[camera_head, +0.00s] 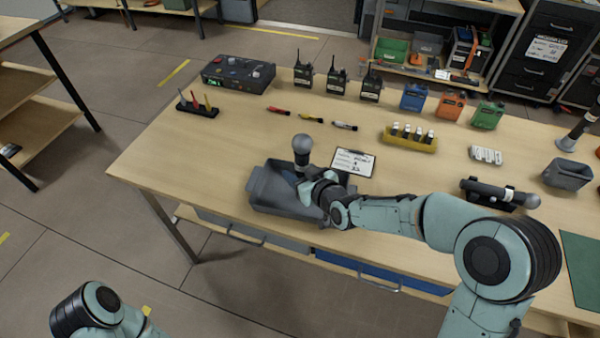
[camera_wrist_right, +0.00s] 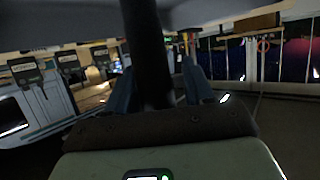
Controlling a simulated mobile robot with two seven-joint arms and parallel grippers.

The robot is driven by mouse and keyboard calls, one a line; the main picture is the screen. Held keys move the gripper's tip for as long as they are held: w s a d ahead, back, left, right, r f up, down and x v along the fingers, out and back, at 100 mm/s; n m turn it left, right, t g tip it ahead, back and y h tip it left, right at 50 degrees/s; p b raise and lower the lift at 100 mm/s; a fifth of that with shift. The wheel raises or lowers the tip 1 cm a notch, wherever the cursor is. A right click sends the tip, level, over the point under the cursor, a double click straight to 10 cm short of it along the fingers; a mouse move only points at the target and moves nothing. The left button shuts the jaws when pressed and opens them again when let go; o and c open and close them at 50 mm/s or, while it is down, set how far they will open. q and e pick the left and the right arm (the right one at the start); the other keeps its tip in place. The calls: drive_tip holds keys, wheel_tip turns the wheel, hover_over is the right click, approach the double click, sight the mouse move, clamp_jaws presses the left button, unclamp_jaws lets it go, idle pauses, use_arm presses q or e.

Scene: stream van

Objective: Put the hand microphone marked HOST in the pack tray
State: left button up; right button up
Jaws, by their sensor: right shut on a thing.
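A hand microphone (camera_head: 302,146) with a round grey head stands roughly upright, its head above the grey pack tray (camera_head: 262,203). My right gripper (camera_head: 305,182) is shut on the microphone's dark handle, over the tray. In the right wrist view the dark handle (camera_wrist_right: 147,50) stands between the two fingers (camera_wrist_right: 160,92). My wrist hides the handle's lower end, so I cannot tell if it touches the tray floor. No HOST marking is readable. A second microphone (camera_head: 500,194) lies in a dark holder at the right. My left gripper is out of view.
A clipboard (camera_head: 353,162) lies right behind the tray. The table (camera_head: 180,150) is clear left of the tray.

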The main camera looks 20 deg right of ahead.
drive_tip(key=shift+f, duration=0.1)
drive_tip(key=o, duration=1.2)
drive_tip(key=shift+o, duration=0.2)
drive_tip(key=v, duration=1.2)
